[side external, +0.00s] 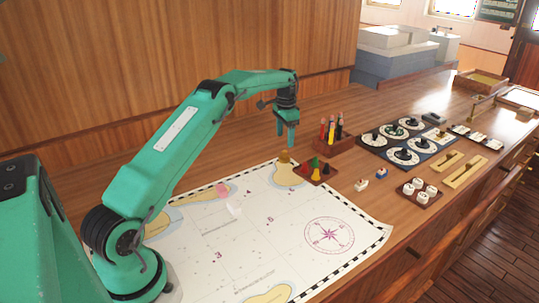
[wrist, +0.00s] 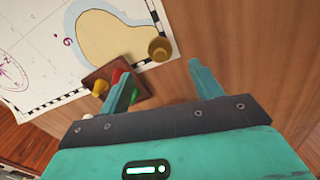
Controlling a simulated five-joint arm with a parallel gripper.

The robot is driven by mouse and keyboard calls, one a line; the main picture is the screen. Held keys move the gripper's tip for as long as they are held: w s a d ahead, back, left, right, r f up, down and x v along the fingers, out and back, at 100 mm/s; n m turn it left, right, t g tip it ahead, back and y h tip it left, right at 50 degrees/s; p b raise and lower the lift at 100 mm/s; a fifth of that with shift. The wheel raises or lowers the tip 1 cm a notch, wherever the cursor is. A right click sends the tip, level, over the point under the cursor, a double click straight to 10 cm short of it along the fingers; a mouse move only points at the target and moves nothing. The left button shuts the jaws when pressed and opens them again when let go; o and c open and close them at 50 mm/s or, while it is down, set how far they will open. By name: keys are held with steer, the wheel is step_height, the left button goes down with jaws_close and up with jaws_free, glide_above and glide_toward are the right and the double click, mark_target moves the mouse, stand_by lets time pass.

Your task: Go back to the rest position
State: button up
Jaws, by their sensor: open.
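My gripper (side external: 287,143) is raised over the wooden counter, near the far corner of the chart, with its fingers pointing down. In the wrist view its two teal fingers (wrist: 160,72) stand apart with nothing between them. A small brass piece (side external: 284,156) stands at the chart's edge just below the gripper in the side view. In the wrist view the brass piece (wrist: 159,50) lies beyond the fingertips and looks apart from them. A finger partly hides a small brown tray (wrist: 98,78) with red, yellow and green pieces.
Right of my gripper stand a pen holder (side external: 333,145), a dial panel (side external: 405,142) and a tray of white knobs (side external: 420,192). A wooden wall rises behind.

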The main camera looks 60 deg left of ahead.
steer(key=shift+d+r, duration=0.3)
steer(key=shift+r, duration=0.3)
steer(key=s+d+r+n+t, duration=0.1)
steer(key=s+d+r, duration=0.5)
steer(key=d+r, duration=0.3)
steer(key=s+d+r+t, duration=0.2)
steer(key=s+d+r, duration=0.5)
steer(key=r, duration=0.3)
steer(key=s+d+f+t, duration=0.1)
steer(key=s+d, duration=0.2)
steer(key=s, duration=0.5)
steer(key=s+d+f, duration=0.1)
steer(key=s+d, duration=0.3)
steer(key=s, duration=0.3)
steer(key=s+d+f+n+t, duration=0.1)
steer(key=s+d, duration=0.2)
steer(key=s, duration=0.5)
steer(key=shift+s+d+f+t, duration=0.2)
steer(key=shift+s+f+t, duration=0.1)
